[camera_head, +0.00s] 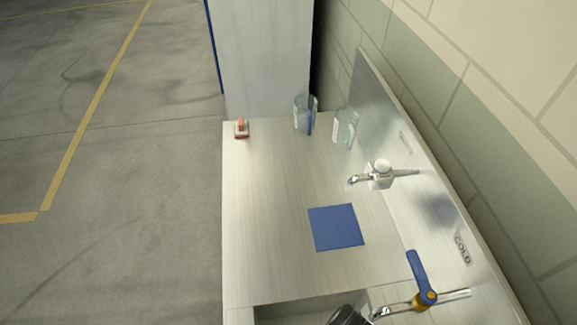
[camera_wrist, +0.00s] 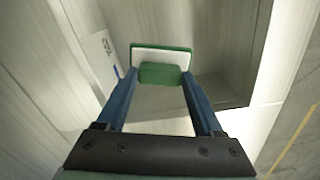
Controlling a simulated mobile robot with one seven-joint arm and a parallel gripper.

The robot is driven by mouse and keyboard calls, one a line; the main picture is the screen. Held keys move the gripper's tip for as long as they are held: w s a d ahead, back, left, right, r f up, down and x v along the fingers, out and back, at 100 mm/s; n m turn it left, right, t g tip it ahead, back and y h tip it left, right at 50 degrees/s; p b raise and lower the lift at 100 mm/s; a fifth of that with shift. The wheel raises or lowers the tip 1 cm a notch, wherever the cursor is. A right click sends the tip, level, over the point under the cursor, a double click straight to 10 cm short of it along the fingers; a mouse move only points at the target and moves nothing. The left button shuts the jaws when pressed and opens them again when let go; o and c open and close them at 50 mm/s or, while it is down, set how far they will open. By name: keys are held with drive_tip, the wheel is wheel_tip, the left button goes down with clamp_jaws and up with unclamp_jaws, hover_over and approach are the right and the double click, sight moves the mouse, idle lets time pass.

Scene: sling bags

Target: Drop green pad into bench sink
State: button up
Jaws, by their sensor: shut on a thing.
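The green pad (camera_wrist: 164,72), with a white layer along one side, is held between the blue fingers of my gripper (camera_wrist: 160,82) in the wrist view. My gripper is shut on it. The bench sink (camera_head: 285,311) is a recessed basin at the bottom of the head view, cut off by the frame edge. In the wrist view, the shaded sink wall (camera_wrist: 228,55) shows behind and to the right of the pad. The pad's height above the sink is hard to tell. A dark part of my arm shows at the sink's right in the head view; the pad is not visible there.
A blue square pad (camera_head: 336,227) lies on the bench (camera_head: 265,200). A blue-handled tap (camera_head: 421,283) stands beside the sink, and another tap (camera_head: 380,175) farther back. Two glass beakers (camera_head: 304,115) (camera_head: 345,127) and a small orange-topped item (camera_head: 241,128) stand at the far end.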

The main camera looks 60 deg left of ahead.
wheel_tip(320, 180, down, 5)
drive_tip(key=b, duration=0.4)
drive_tip(key=shift+b, duration=0.35)
drive_tip(key=shift+d, duration=0.1)
drive_tip(key=o, duration=1.5)
wheel_tip(320, 180, up, 13)
drive_tip(key=shift+b, duration=0.35)
